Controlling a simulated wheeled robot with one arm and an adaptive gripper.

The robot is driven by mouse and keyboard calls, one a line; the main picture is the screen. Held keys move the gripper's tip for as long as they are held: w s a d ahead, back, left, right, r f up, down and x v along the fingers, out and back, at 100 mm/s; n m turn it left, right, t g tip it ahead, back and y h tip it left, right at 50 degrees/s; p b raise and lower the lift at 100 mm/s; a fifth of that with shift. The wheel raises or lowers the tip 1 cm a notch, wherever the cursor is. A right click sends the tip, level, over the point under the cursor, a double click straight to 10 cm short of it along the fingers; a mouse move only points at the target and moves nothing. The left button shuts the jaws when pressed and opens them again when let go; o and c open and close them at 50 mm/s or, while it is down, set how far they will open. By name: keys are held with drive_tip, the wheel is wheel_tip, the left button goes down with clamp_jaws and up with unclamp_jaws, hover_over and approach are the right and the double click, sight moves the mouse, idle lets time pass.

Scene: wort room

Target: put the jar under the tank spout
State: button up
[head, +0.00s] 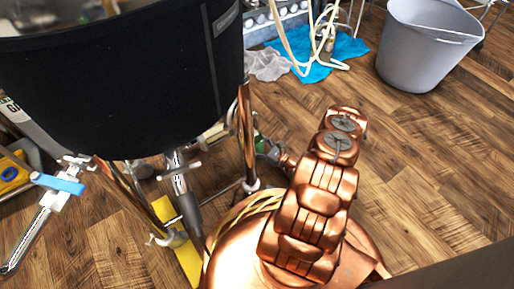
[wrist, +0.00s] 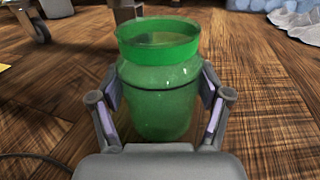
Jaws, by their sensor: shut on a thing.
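The green glass jar (wrist: 160,92) stands upright in the wrist view, with an open rim at its top. My gripper (wrist: 162,100) is shut on it, one pad on each side. I cannot tell whether the jar touches the floor. The black tank (head: 120,80) fills the upper left, on copper legs. A valve with a blue handle (head: 58,184) sticks out at its left, and a metal spout (head: 178,172) hangs below its middle. The gripper is right of the tank, beyond a leg.
A grey bucket (head: 425,50) stands at the upper right. A blue cloth (head: 325,60) with hoses lies at the top middle. A yellow mat (head: 187,250) lies under the tank, and a yellow object (head: 12,174) is at the left. The wooden floor at right is clear.

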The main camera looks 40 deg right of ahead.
drive_tip(key=shift+f, duration=0.35)
drive_tip(key=o, duration=1.3)
drive_tip(key=shift+r, duration=0.1)
drive_tip(key=shift+s+d+r, duration=0.1)
drive_tip(key=shift+s, duration=0.15)
drive_tip(key=p+v, duration=0.3)
drive_tip(key=v, duration=0.7)
drive_tip(key=shift+s, duration=0.15)
drive_tip(key=shift+s+d, duration=0.1)
drive_tip(key=shift+s, duration=0.5)
